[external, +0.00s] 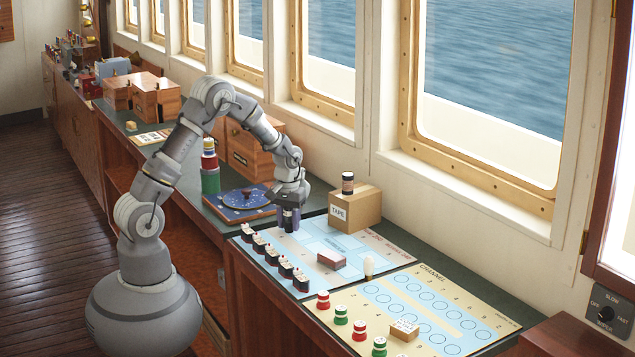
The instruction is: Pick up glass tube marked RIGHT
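I cannot make out a glass tube marked RIGHT; no such marking is readable at this size. My gripper (289,220) points down at the far left end of the pale blue chart (300,247). Its dark fingers are low over the chart, and I cannot tell whether they are apart or hold something. A small dark cylinder with a pale band (348,183) stands upright on the box labelled TAPE, to the right of my gripper.
The TAPE box (354,208) stands close right of my gripper. Several dark ship-like pieces (272,256) line the chart's front edge, and a reddish-brown block (331,260) lies on it. A blue disc board (240,203) is to the left. Red and green pieces (341,314) stand on the CHANNEL chart.

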